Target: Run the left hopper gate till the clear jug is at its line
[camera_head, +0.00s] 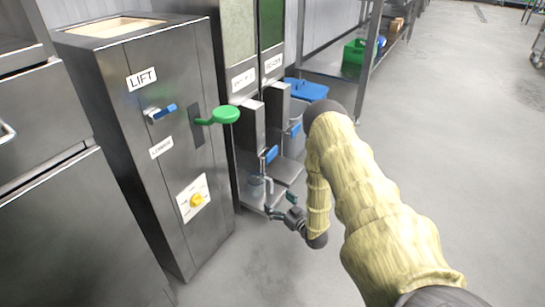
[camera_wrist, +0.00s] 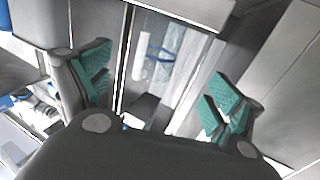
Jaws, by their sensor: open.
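Two tall hoppers with green-tinted windows stand side by side in the head view. The left hopper (camera_head: 238,45) has a blue-handled gate lever (camera_head: 271,154) low on its spout. A clear jug (camera_head: 256,188) seems to stand below that spout, partly hidden by my gripper. The wrist view shows a clear vessel with a blue band (camera_wrist: 157,58) ahead, between the fingers, likely the jug; I cannot tell its fill level. My gripper (camera_head: 279,199) is open and empty, low in front of the left hopper. Its teal finger pads are spread wide in the wrist view (camera_wrist: 157,88).
A blue-lidded bin (camera_head: 307,90) stands behind. Floor at right is clear.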

